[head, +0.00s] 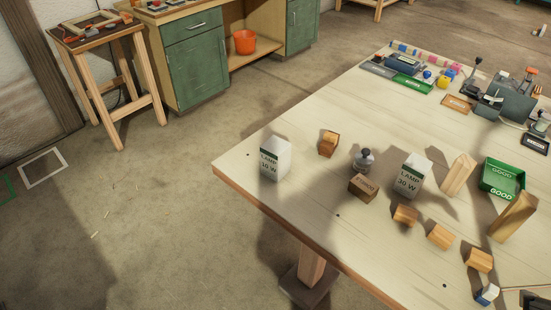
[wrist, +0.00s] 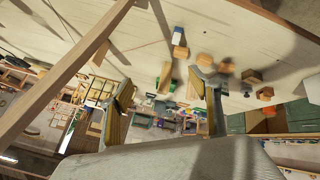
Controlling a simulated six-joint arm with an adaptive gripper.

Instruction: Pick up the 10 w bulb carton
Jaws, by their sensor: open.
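The 10 W bulb carton (head: 275,159) is a white box with a dark green band and the print "LAMP 10 W". It stands upright near the table's left corner in the head view. A similar carton, marked "LAMP 30 W" (head: 412,175), stands farther right. My gripper (wrist: 163,98) shows in the wrist view with its two fingers wide apart and nothing held between them. It is not in the head view. I cannot make out the 10 W carton in the wrist view.
A wooden block (head: 328,144), a grey knobbed weight (head: 364,160) and a brown box (head: 364,187) lie between the cartons. Several wooden blocks and a green "GOOD" tray (head: 502,178) are to the right. The bare table (head: 285,205) is clear in front of the 10 W carton.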

